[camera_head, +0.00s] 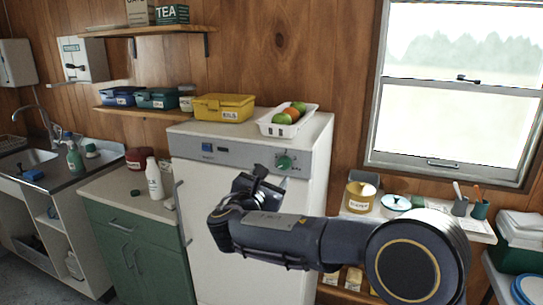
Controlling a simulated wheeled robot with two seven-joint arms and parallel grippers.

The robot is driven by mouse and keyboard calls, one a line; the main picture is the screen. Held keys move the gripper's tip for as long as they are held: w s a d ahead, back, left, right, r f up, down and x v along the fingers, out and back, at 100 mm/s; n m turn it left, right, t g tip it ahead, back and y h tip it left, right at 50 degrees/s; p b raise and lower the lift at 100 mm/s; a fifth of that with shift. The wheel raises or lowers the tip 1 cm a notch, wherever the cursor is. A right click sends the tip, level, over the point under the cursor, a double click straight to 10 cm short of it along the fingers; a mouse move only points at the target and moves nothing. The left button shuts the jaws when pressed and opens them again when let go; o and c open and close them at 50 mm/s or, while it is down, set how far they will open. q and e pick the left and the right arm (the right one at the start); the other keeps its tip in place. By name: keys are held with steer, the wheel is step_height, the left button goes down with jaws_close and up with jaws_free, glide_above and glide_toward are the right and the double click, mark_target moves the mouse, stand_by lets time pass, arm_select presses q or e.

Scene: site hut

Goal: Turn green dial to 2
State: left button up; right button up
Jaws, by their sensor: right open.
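The green dial (285,162) is a round knob on the grey control strip of the white appliance (252,240). Its markings are too small to read, so I cannot tell its setting. My right gripper (270,176) is open, just below and left of the dial. It appears to hold nothing, and I cannot tell whether a fingertip touches the dial. The dial's face shows, with its lower edge close to the gripper. My left gripper is not in view.
A white tray of fruit (276,128) and a yellow box (222,108) stand on or above the appliance. A white bottle (155,180) stands on the counter at left. A shelf with a yellow canister (360,197) and cups is at right, behind my arm.

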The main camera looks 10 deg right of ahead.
mark_target(284, 167)
steer(key=p+x, duration=0.1)
steer(key=x, duration=0.6)
steer(key=shift+d+p, duration=0.15)
steer(key=shift+p, duration=0.2)
steer(key=shift+c, duration=0.4)
steer(key=c, duration=0.9)
steer(key=shift+f+m+b, duration=0.25)
steer(key=shift+m+b, duration=0.05)
steer(key=shift+b, duration=0.45)
steer(key=m+b, duration=0.5)
steer(key=b, duration=0.1)
steer(key=m+b, duration=0.6)
steer(key=b, duration=0.1)
steer(key=shift+s+d+f+b, duration=0.1)
steer(key=shift+f+b, duration=0.1)
steer(key=shift+b, duration=0.1)
steer(key=m+b, duration=0.5)
steer(key=m, duration=0.1)
steer(key=m+b, duration=0.2)
steer(key=m, duration=0.1)
steer(key=shift+m, duration=0.4)
steer(key=shift+m+b, duration=0.6)
steer(key=shift+m, duration=0.5)
